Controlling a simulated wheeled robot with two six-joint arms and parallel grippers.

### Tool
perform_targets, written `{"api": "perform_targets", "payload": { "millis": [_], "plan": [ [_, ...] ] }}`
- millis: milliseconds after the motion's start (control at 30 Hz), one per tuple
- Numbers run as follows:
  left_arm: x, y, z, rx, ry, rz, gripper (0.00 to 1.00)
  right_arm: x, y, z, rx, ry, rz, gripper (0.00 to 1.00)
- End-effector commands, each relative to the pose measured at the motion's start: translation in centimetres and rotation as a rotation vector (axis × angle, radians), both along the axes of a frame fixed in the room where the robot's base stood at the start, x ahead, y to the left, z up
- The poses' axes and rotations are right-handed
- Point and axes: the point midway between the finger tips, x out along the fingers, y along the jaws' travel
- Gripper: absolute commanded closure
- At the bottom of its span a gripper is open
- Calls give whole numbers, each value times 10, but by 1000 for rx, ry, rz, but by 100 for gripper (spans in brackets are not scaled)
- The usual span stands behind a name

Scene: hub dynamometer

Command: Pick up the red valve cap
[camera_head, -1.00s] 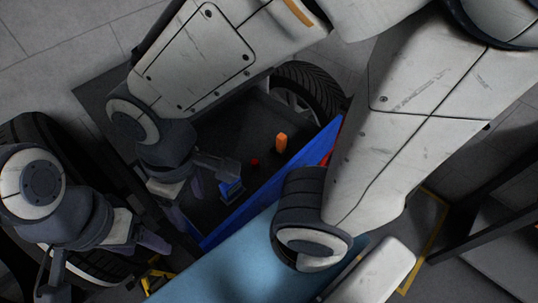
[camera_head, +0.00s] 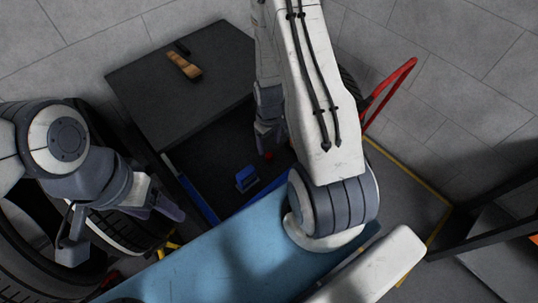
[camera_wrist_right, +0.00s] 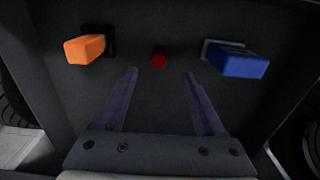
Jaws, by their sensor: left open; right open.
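The red valve cap (camera_wrist_right: 158,61) is a small round piece lying on the dark floor of the open drawer. In the head view the red valve cap (camera_head: 267,154) shows only partly, at the lower end of my right gripper (camera_head: 266,140). In the right wrist view my right gripper (camera_wrist_right: 159,74) is open and empty, its two fingers pointing toward the cap, which sits centred between and just beyond the tips. Whether the fingers reach down to the cap's height I cannot tell. My left gripper (camera_head: 168,208) is open and empty, off to the left near the tyre.
In the drawer, an orange block (camera_wrist_right: 84,49) lies left of the cap and a blue block (camera_wrist_right: 238,62) right of it. The drawer's blue wall (camera_head: 190,185) borders the space. A dark cabinet top (camera_head: 150,95) holds a brown object (camera_head: 183,66). A light-blue surface (camera_head: 225,250) lies in front.

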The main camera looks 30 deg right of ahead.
Motion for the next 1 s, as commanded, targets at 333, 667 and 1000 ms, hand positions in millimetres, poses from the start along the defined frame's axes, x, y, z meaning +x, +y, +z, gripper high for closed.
{"api": "perform_targets", "payload": {
  "millis": [333, 667, 1000],
  "plan": [
    [0, 0, 5, 0, 0, 0, 33, 0, 0, -30, 0, 1, 0, 29],
    [0, 0, 18, 0, 0, 1, 33, 1, -2, -69, 1, 2, 0, 29],
    [0, 0, 19, 0, 0, 1, 33, 2, -2, -79, 0, -1, 0, 29]
  ]
}}
